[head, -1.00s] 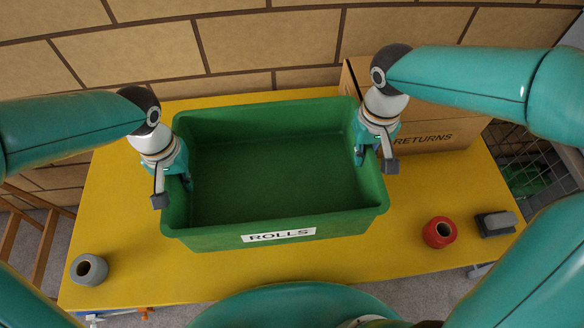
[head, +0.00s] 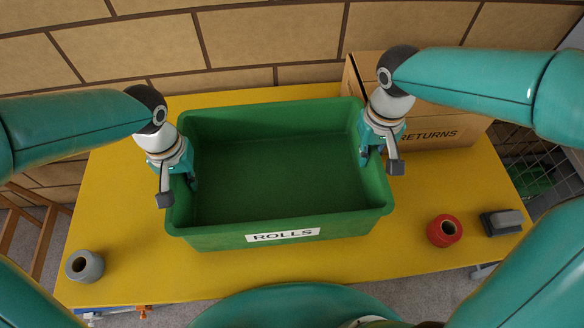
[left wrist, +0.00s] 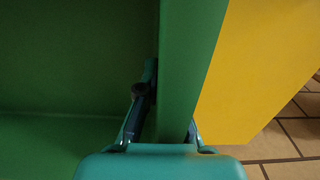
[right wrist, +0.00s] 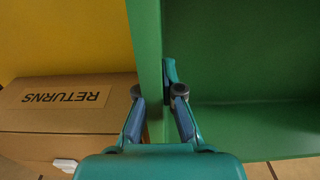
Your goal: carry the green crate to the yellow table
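The green crate (head: 280,108), labelled ROLLS, is empty inside and looks level. It is over the middle of the yellow table (head: 120,220); I cannot tell whether its base touches the top. My left gripper (head: 182,188) is shut on the crate's left wall, with one finger inside; the outer finger is mostly hidden in the left wrist view (left wrist: 165,95). My right gripper (head: 376,160) is shut on the right wall, its fingers on either side of the wall in the right wrist view (right wrist: 158,95).
A cardboard box marked RETURNS (head: 440,120) stands at the table's back right, close to the crate. A grey roll (head: 84,266) is at front left. A red roll (head: 445,230) and a dark grey object (head: 501,222) are at right. A brick wall (head: 270,35) is behind.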

